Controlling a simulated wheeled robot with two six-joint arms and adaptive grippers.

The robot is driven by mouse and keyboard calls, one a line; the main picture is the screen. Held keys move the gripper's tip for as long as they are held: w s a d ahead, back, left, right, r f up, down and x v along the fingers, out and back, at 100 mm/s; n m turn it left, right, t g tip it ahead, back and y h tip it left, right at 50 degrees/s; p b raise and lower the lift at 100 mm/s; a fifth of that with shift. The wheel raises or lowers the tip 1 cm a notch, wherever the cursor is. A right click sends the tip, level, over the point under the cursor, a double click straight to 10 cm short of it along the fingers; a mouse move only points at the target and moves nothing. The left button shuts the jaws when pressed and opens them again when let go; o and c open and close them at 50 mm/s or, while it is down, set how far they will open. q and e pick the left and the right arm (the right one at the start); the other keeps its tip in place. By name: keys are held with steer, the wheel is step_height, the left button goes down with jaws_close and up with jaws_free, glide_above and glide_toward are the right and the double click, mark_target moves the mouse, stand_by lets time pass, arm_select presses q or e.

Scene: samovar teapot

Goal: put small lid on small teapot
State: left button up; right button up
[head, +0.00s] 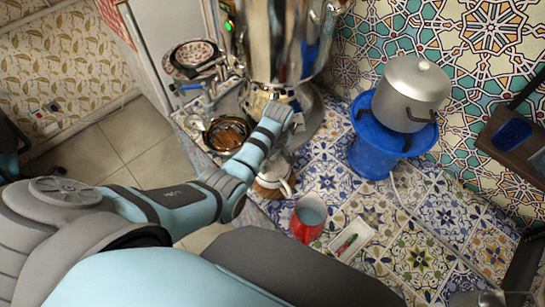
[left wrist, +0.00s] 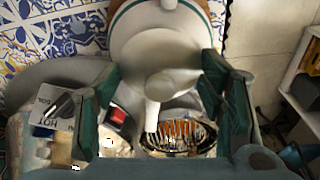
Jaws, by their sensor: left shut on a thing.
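In the left wrist view, a pale small teapot (left wrist: 155,50) with a narrow spout and a darker rim lies between the fingers of my left gripper (left wrist: 163,68). The fingers stand wide apart on both sides of it and appear shut on its body. In the head view, the small teapot (head: 287,187) shows partly, with its pale handle, below my left wrist; the fingers there are hidden by the arm. I cannot make out the small lid apart from it. My right gripper is not in view.
A tall shiny samovar (head: 265,30) stands behind my left arm. A silver pot (head: 415,90) sits on a blue stand (head: 372,155).

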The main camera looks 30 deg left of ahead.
arm_select(q)
steer(key=o, duration=1.2)
steer(key=o, duration=0.4)
steer(key=shift+c, duration=0.2)
steer(key=shift+r, duration=0.15)
steer(key=shift+r, duration=3.4)
